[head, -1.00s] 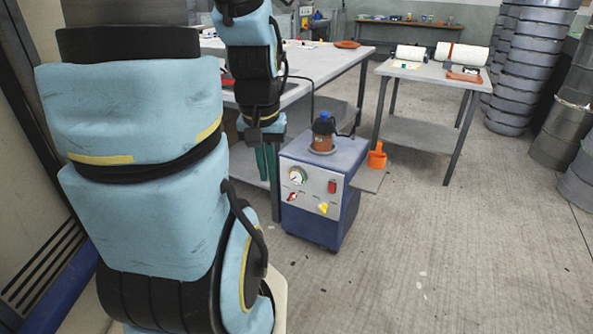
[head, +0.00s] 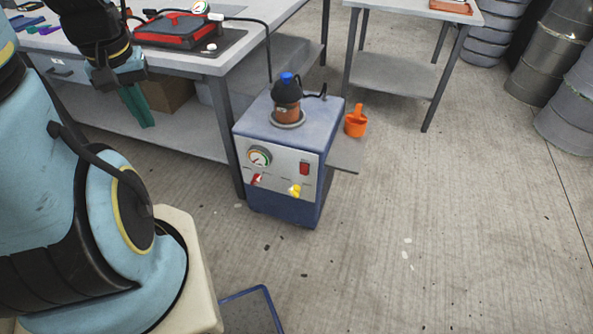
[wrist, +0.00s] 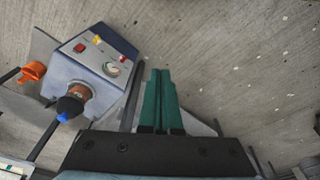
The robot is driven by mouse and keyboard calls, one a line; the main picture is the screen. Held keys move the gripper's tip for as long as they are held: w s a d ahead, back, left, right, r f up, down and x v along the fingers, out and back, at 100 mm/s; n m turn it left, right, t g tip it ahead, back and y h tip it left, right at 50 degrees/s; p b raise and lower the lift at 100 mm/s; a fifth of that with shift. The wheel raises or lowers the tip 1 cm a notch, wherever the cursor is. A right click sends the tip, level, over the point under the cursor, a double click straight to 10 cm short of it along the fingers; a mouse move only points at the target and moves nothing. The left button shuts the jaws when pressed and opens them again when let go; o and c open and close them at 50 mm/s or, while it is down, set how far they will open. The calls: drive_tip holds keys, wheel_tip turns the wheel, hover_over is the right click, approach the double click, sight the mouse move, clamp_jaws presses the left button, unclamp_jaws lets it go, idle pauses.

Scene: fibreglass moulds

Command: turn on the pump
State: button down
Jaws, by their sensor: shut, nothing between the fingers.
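The pump (head: 282,160) is a blue box on the floor in the middle of the head view. Its pale front panel carries a round gauge (head: 260,156), a red rocker switch (head: 304,168), a red-handled valve (head: 257,179) and a yellow knob (head: 295,190). A brown jar with a blue cap (head: 287,97) stands on top. My gripper (head: 147,122), with green fingers, is shut and empty, pointing down to the left of the pump and apart from it. In the wrist view the pump (wrist: 90,62) is left of my gripper (wrist: 160,74).
A workbench (head: 215,62) with a red-framed device (head: 178,30) stands behind and left of the pump. An orange jug (head: 356,121) sits on a small side shelf (head: 343,156) at the pump's right.

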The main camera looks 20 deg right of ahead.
drive_tip(key=shift+f, duration=0.1)
drive_tip(key=w+d+f+n+t+h+b, duration=0.1)
drive_tip(key=d+f+n+b, duration=0.4)
drive_tip(key=d+f+b, duration=0.9)
drive_tip(key=w+d+f+n+t+h+b, duration=0.1)
drive_tip(key=d+f+n+t+h+b, duration=0.3)
drive_tip(key=d+f+b, duration=1.1)
wheel_tip(320, 180, down, 8)
drive_tip(key=n+h+b, duration=0.1)
drive_tip(key=b, duration=0.4)
drive_tip(key=shift+w+n+b, duration=0.25)
drive_tip(key=shift+n+b, duration=0.05)
drive_tip(key=shift+w, duration=0.1)
drive_tip(key=b, duration=0.1)
approach(303, 173)
wheel_tip(303, 173, down, 4)
drive_tip(key=shift+w+d+f+b, duration=0.15)
drive_tip(key=shift+w+d+b, duration=0.15)
drive_tip(key=shift+w+d, duration=1.25)
